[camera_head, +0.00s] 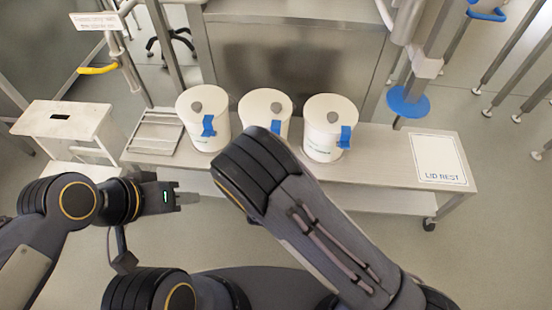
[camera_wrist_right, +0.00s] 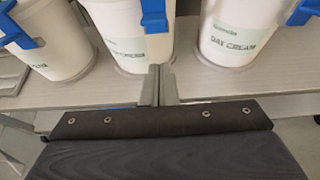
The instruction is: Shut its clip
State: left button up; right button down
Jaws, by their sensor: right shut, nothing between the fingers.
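Three white lidded tubs stand in a row on the bench: left (camera_head: 206,142), middle (camera_head: 255,107) and right (camera_head: 322,149). Each has a blue clip at its front rim: left (camera_head: 208,126), middle (camera_head: 276,127) and right (camera_head: 345,137). In the right wrist view, the middle clip (camera_wrist_right: 154,16) hangs against its tub; the left clip (camera_wrist_right: 14,30) seems to stick outward. I cannot tell surely which clips are fastened. My right gripper (camera_wrist_right: 159,85) is shut and empty, in front of the middle tub. My left gripper (camera_head: 190,198) is before the bench, away from the tubs; its jaw opening is unclear.
A metal tray or rack (camera_head: 155,132) lies left of the tubs. A white sign marked LID REST (camera_head: 439,160) lies at the bench's right end, with bare bench (camera_head: 385,155) between. A blue disc on a post (camera_head: 408,102) stands behind. My right arm covers part of the middle tub.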

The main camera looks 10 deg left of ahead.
jog(key=s+r, duration=0.3)
jog(key=s, duration=0.1)
jog(key=shift+s+r+p, duration=0.25)
jog(key=shift+r+p, duration=0.05)
jog(key=shift+r, duration=0.1)
jog(key=w+d+r+m+g+h, duration=0.2)
jog(key=d+r+m+h, duration=0.4)
jog(key=d+m, duration=0.4)
jog(key=s+d+r+m+g+y, duration=0.1)
jog(key=s+d+r+m+g, duration=0.3)
jog(key=s+d+m, duration=0.4)
jog(key=s+d+r+m+g+y, duration=0.1)
jog(key=s+d+r+m+g, duration=0.25)
jog(key=d+m, duration=0.5)
jog(key=s+r+m+t+y, duration=0.2)
jog(key=s+r+m+y, duration=0.65)
jog(key=s+m, duration=0.25)
notch_tip(320, 180, up, 17)
jog(key=p, duration=1.7)
jog(key=shift+f+h, duration=0.15)
jog(key=shift+h, duration=0.2)
